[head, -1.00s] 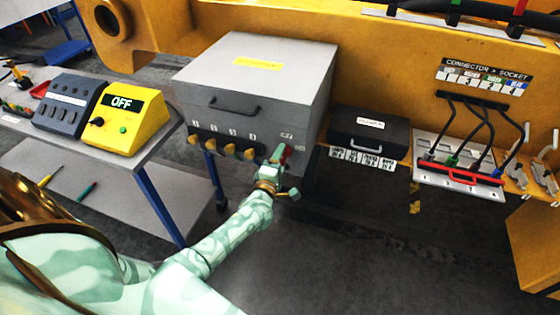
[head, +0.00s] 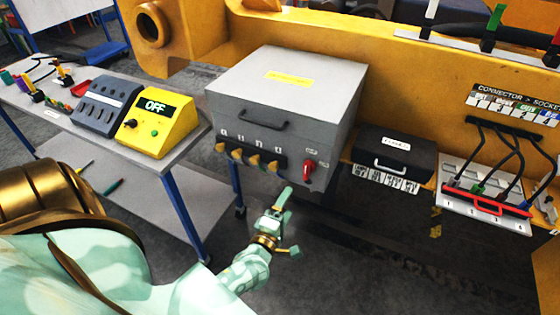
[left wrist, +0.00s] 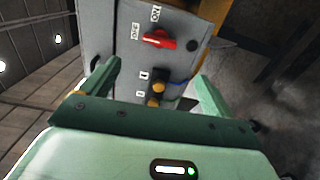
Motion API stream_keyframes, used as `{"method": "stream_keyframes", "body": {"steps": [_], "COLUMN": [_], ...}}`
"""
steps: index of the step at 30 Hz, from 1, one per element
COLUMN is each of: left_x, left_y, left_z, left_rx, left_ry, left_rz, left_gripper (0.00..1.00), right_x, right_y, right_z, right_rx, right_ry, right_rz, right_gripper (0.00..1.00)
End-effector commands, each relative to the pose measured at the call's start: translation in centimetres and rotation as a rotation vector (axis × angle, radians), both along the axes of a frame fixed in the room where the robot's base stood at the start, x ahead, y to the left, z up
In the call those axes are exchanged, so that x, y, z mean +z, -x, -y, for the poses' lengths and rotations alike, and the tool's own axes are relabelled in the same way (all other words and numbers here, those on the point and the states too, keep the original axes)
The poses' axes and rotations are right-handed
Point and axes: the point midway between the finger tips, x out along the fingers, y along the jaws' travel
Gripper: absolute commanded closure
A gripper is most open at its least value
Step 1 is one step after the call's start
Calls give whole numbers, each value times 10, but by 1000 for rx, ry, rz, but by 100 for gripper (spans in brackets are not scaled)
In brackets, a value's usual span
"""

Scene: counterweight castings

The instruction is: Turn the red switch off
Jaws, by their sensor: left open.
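The red switch (head: 309,171) is on the front of the grey box, right of the row of yellow knobs. In the head view its handle stands roughly upright. In the left wrist view the red switch (left wrist: 160,39) lies across the picture, its left end toward the OFF label (left wrist: 135,31); the ON label (left wrist: 155,14) is above it. My left gripper (head: 282,198) is open and empty, below and in front of the switch, apart from it. In the left wrist view the left gripper (left wrist: 158,78) has its fingers wide apart. My right gripper is not in view.
The grey box (head: 290,85) has a handle and yellow knobs (head: 252,159). A yellow unit (head: 160,122) reading OFF stands on the table at left. A black case (head: 393,155) and a connector panel (head: 490,190) are at right. The floor below is clear.

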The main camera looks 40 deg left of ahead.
Motion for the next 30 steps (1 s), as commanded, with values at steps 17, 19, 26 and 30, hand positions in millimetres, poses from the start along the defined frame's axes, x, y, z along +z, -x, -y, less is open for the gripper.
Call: {"method": "stream_keyframes", "body": {"steps": [17, 19, 26, 30], "left_x": [0, 0, 0, -32], "left_y": [34, 34, 33, 38], "left_z": [8, 8, 8, 24], "left_rx": [0, 0, -1, -107], "left_ry": [0, 0, -12, -268], "left_rz": [0, 0, -3, -158], "left_gripper": [13, 13, 13, 13], "right_x": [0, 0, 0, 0], "right_y": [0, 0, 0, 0], "right_z": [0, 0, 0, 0], "right_rx": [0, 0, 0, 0], "right_ry": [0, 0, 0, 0], "right_rz": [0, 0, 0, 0], "right_gripper": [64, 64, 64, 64]}}
